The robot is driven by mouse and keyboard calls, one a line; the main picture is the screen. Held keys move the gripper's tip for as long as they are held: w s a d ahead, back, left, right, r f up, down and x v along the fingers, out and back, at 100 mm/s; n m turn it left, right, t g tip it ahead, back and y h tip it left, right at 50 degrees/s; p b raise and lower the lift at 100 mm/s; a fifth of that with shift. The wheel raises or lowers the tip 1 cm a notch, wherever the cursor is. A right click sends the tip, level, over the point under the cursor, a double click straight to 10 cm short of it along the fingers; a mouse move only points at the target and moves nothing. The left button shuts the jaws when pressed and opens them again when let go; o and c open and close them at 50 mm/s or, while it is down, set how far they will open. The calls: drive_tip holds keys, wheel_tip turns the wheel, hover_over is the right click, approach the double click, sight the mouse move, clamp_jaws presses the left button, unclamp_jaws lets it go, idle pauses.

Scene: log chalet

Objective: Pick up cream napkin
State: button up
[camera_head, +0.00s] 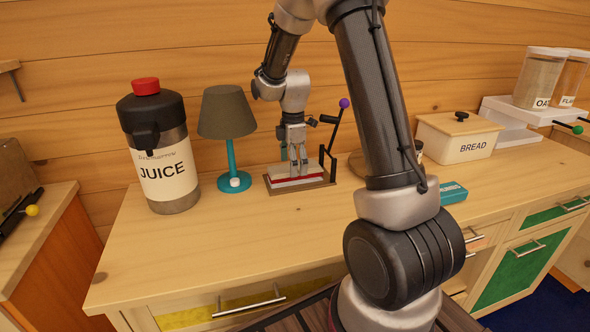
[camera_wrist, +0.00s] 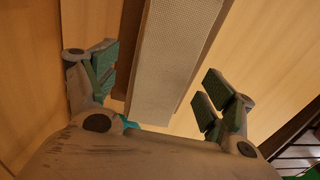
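The cream napkin (camera_wrist: 178,50) is a pale, textured strip lying in a wooden napkin holder (camera_wrist: 212,40). In the head view the cream napkin (camera_head: 284,179) appears as a pale layer above a red one in the holder (camera_head: 325,183). My gripper (camera_head: 298,172) points down over the holder and partly hides the napkin. In the wrist view my gripper (camera_wrist: 158,88) is open, with its green-padded fingers apart on either side of the napkin and nothing gripped. I cannot tell whether the fingertips touch the napkin.
A holder lever with a purple knob (camera_head: 344,103) rises right of my gripper. A lamp (camera_head: 227,115) and juice jug (camera_head: 160,150) stand left. A bread box (camera_head: 458,137) and teal box (camera_head: 453,193) are right. The counter front (camera_head: 250,235) is clear.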

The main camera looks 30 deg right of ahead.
drive_tip(key=c, duration=0.8)
drive_tip(key=shift+c, duration=0.2)
